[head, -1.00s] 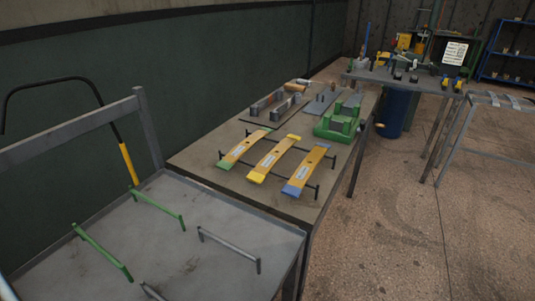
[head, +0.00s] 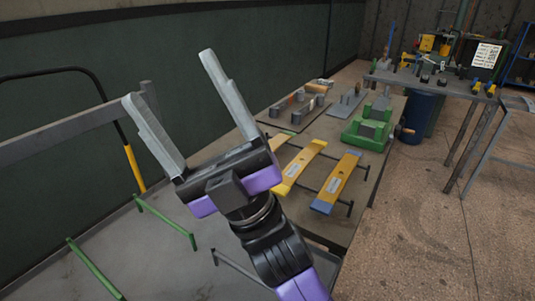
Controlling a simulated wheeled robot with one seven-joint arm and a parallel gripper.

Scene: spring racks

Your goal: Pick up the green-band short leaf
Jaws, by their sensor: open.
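The green-band short leaf (head: 281,140) lies leftmost of three orange-yellow leaves on the workbench. In the head view only its far end shows; my gripper hides the rest. The yellow-band leaf (head: 299,167) and the blue-band leaf (head: 337,182) lie beside it to the right, on dark rails. My gripper (head: 169,77) is raised in front of the bench's left side. Its two pale fingers are wide apart, point up and to the left, and hold nothing.
A tray cart with green posts (head: 166,222) stands in front of the bench. A green fixture (head: 370,131) and grey parts on plates sit behind the leaves. A black bar with a yellow grip (head: 135,170) stands at left.

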